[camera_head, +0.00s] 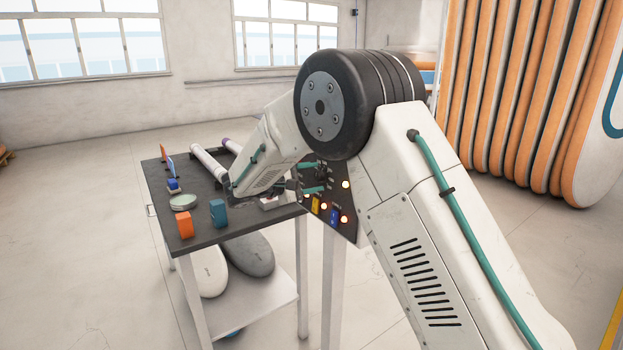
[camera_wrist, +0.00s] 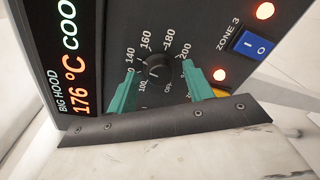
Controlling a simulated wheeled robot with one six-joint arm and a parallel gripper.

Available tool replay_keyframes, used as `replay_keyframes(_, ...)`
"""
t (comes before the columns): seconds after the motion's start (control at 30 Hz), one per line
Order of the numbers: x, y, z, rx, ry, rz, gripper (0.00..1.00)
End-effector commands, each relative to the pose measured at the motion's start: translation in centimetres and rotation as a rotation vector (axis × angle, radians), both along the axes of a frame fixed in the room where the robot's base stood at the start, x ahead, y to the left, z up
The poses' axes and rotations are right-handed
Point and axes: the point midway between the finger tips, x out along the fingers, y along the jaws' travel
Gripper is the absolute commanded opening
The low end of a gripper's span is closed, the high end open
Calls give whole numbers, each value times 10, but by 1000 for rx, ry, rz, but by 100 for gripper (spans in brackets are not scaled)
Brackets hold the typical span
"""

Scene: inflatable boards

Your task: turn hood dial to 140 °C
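The hood control panel (camera_wrist: 208,44) fills much of the wrist view, labelled BIG HOOD. Its display (camera_wrist: 76,60) reads 176 °C, with cut-off letters "COO" beside it. The black hood dial (camera_wrist: 158,66) sits in a ring of numbers including 140, 160, 180 and 200. Its pointer is too small to read surely. My gripper (camera_wrist: 159,69) is open, its teal fingers on either side of the dial; I see gaps and cannot tell contact. In the head view, my gripper (camera_head: 313,179) is at the dark panel (camera_head: 346,225), and the dial is hard to make out.
A blue switch (camera_wrist: 255,45) labelled ZONE 3 and lit orange lamps (camera_wrist: 265,10) are right of the dial. Open floor lies to the left.

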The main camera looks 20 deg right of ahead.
Motion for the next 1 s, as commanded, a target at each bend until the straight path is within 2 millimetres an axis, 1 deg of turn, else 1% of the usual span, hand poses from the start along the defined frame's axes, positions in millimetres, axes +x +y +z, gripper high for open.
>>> replay_keyframes(0.17, 0, 1, 1, 0, -1, 0, 51)
replay_keyframes(0.27, -2, 8, 1, 1, -1, 2, 51)
replay_keyframes(0.5, -15, 47, 6, 0, -1, 3, 51)
replay_keyframes(0.6, -20, 60, 7, 0, -1, 3, 51)
replay_keyframes(0.7, -23, 69, 8, 1, -1, 1, 51)
replay_keyframes(0.8, -25, 73, 9, 0, 0, 0, 51)
replay_keyframes(1.0, -25, 73, 9, 0, 0, 0, 51)
